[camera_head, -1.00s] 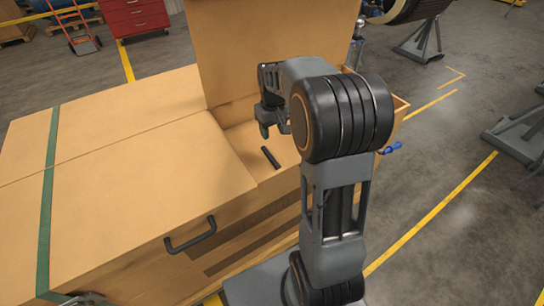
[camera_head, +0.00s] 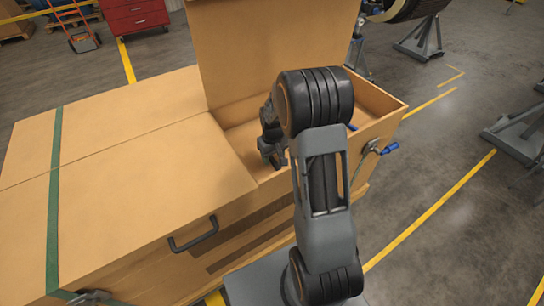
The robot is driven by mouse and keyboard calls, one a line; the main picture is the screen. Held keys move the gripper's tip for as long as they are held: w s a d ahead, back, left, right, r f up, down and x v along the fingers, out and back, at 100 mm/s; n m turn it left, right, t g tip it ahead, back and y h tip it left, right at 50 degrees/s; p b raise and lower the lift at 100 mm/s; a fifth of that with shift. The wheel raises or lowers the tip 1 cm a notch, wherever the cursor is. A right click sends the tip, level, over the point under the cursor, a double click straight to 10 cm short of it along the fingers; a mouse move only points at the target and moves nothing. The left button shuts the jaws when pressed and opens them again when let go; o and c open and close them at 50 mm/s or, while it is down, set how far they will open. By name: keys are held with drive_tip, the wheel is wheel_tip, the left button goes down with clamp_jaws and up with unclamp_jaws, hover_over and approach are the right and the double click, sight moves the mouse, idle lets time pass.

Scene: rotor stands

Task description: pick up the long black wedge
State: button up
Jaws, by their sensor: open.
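My gripper (camera_head: 272,162) is low inside the open compartment of the large wooden crate (camera_head: 110,180), near the compartment's left edge. It is open, with its fingertips close to where the long black wedge lay. The wedge cannot be told apart now; the dark gripper and my arm cover that spot. I cannot tell whether the fingers are around the wedge or touching it.
The crate's raised lid panel (camera_head: 270,45) stands behind the compartment. The crate's right wall (camera_head: 385,118) is close to my arm. A blue-handled tool (camera_head: 388,148) is at the outer right side. The closed crate top on the left is clear.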

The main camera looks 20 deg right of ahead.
drive_tip(key=shift+f, duration=0.4)
clamp_jaws()
